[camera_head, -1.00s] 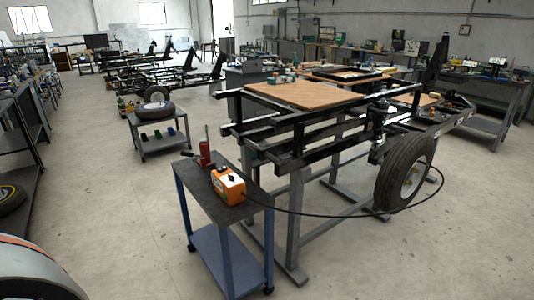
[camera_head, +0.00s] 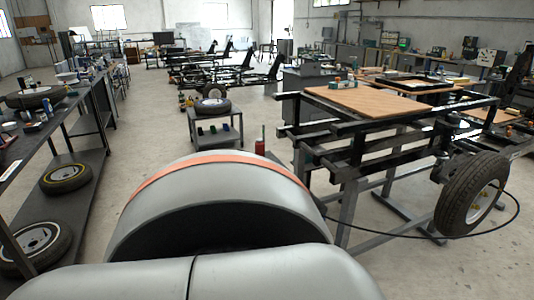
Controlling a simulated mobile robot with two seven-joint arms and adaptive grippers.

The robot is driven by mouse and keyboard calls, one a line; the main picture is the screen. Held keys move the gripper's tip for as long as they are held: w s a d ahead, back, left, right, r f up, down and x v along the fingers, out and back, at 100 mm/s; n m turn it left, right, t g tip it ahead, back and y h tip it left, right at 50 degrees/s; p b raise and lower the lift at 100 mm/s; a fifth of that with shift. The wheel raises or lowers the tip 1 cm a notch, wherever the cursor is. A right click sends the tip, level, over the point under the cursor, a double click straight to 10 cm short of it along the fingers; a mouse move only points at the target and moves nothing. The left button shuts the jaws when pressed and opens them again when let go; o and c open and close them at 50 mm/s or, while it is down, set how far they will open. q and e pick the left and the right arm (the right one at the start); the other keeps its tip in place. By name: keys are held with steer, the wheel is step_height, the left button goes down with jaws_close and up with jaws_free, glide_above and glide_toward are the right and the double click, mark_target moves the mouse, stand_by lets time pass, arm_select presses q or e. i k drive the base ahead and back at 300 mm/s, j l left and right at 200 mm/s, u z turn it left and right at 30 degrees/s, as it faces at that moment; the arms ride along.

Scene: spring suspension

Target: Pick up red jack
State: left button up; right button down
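The red jack (camera_head: 260,147) shows only as a small red upright piece just above the top right edge of my own grey arm. My grey arm with an orange band fills the lower middle of the head view. Neither of my grippers is in view.
A dark frame on stands with a wooden board (camera_head: 358,98) and a mounted wheel (camera_head: 472,194) is on the right. A black cable loops near the wheel. Shelves (camera_head: 92,150) with tires line the left. A low cart (camera_head: 216,133) holds a tire behind. Floor lies between.

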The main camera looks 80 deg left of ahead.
mark_target(260, 146)
steer(key=k+j, duration=0.15)
steer(key=j, duration=0.3)
steer(key=k+j, duration=0.1)
steer(key=j, duration=0.4)
steer(key=k+j, duration=0.15)
steer(key=j, duration=0.3)
steer(key=k+j, duration=0.15)
steer(key=j, duration=0.35)
steer(key=k+j, duration=0.1)
steer(key=j, duration=0.35)
steer(key=k+j, duration=0.15)
steer(key=j, duration=0.35)
steer(key=k+j, duration=0.15)
steer(key=j, duration=0.3)
steer(key=k+j, duration=0.1)
steer(key=j, duration=0.4)
